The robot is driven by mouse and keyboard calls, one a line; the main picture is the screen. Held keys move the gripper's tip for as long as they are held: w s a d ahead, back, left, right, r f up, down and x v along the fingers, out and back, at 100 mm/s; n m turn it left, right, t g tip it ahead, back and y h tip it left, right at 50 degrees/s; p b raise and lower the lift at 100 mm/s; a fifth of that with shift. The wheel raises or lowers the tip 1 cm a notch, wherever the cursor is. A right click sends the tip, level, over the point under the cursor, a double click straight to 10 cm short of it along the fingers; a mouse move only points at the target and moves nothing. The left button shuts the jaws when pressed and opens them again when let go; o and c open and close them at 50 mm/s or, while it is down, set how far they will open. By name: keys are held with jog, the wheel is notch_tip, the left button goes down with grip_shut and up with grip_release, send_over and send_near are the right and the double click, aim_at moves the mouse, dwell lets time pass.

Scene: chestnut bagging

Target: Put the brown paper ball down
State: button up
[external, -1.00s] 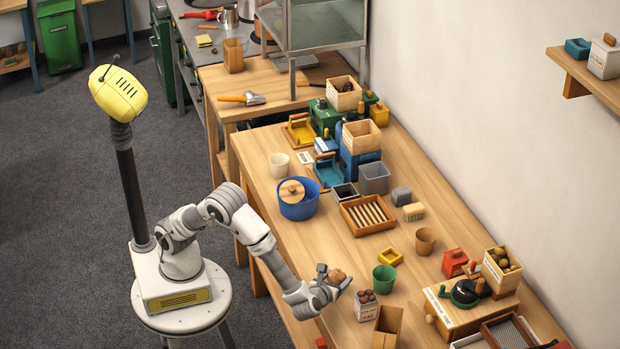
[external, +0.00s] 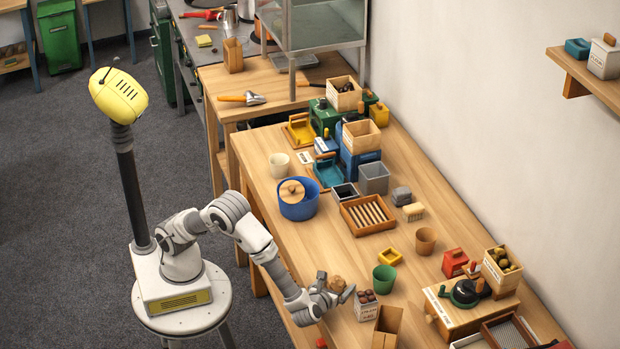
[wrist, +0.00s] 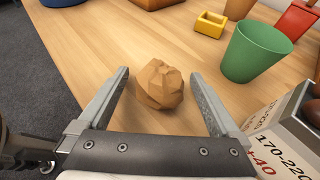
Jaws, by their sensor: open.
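The brown paper ball (wrist: 159,84) is crumpled and sits between the two fingers of my gripper (wrist: 160,92) in the wrist view. Gaps show between the ball and both fingers, so the gripper is open around it. The ball appears to rest on the wooden table (wrist: 110,45). In the external view the ball (external: 337,284) shows between the fingers of my gripper (external: 335,287), low over the table's near edge.
A box of chestnuts (external: 366,304) stands close to the right finger, with a green cup (external: 384,278) beyond it. An open brown box (external: 387,326) and a yellow square dish (external: 390,257) are nearby. Bare table lies to the left of the ball.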

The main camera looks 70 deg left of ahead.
jog(key=shift+s+d+r, duration=0.1)
jog(key=shift+r, duration=0.1)
jog(key=p+v, duration=0.2)
jog(key=v, duration=0.9)
jog(key=shift+s+d+r, duration=0.2)
jog(key=shift+s+d, duration=0.05)
